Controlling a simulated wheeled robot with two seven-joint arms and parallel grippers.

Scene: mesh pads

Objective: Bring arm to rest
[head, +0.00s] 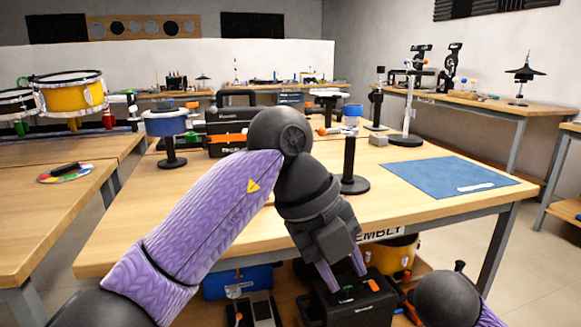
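My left arm, in a purple sleeve, crosses the front of the wooden workbench (120,258) from the lower left. My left gripper (346,278) hangs pointing down by the bench's front edge. Its two purple fingers are apart, with nothing visible held between them. Behind it, a black case (355,303) sits on the lower shelf; I cannot tell the gap between them. Only a dark joint and a bit of purple sleeve of my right arm show at the lower right; the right gripper is out of view.
A blue mat (450,177) lies on the bench's right. A black post stand (348,170), a blue round pad on a stand (166,124) and a black-and-orange toolbox (226,125) stand on it. A yellow drum (70,94) is at the left. Floor (535,250) is clear at the right.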

